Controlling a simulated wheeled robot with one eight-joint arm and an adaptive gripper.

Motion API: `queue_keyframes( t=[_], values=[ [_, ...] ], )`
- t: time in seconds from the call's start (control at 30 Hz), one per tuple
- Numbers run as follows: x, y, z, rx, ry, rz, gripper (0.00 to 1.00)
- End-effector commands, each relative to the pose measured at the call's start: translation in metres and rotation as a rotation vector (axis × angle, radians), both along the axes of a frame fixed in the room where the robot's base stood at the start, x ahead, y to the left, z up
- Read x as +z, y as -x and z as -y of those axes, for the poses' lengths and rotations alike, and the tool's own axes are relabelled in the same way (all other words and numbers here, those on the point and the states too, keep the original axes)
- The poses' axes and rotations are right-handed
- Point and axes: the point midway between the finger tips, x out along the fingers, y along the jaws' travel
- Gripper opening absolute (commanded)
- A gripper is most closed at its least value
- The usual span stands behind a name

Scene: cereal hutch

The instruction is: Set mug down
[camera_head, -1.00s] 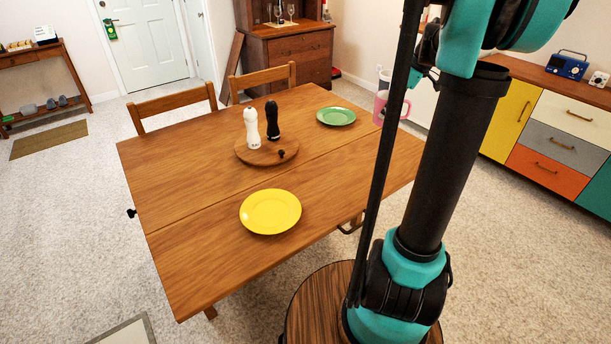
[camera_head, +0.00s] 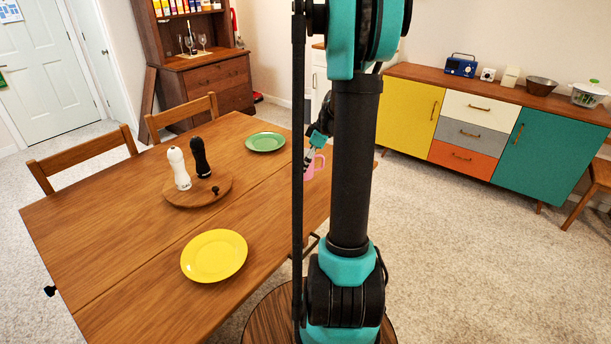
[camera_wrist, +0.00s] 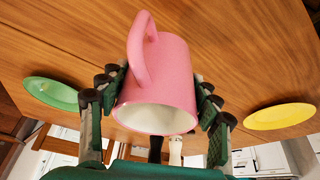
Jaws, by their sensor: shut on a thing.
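My gripper (camera_wrist: 156,98) is shut on the pink mug (camera_wrist: 172,72), with a finger on each side of its body. The mug's handle shows toward the top of the wrist view and its white inside toward the bottom; this view looks upside down. In the head view, the mug (camera_head: 316,165) is partly hidden by my arm. It is at the right side of the wooden table (camera_head: 120,215), right of and a little nearer than the green plate (camera_head: 265,142). I cannot tell whether the mug's base touches the table.
A yellow plate (camera_head: 214,256) lies on the near part of the table. A round wooden board (camera_head: 205,192) carries a white shaker (camera_head: 179,168) and a black shaker (camera_head: 200,157). Bare tabletop lies between the plates. A colourful sideboard (camera_head: 500,75) stands at the back right.

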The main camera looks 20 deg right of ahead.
Motion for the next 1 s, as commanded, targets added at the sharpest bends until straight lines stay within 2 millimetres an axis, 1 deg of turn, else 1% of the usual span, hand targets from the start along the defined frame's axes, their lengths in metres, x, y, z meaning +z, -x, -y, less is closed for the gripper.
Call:
queue_keyframes(
  t=[0.03,0.17,0.43,0.53,0.83,0.87,1.0],
  values=[
    [-0.006,-0.001,0.0,0.0,0.0,0.0,0.23],
    [-0.014,0.0,0.0,0.0,0.0,0.0,0.23],
    [-0.047,0.0,0.0,0.0,0.0,0.0,0.23],
    [-0.05,0.0,0.0,0.0,0.0,0.0,0.23],
    [-0.052,0.0,0.0,0.0,0.0,0.0,0.23],
    [-0.052,0.0,0.0,0.0,0.0,0.0,0.66],
    [-0.052,0.0,0.0,0.0,0.0,0.0,0.83]
  ],
)
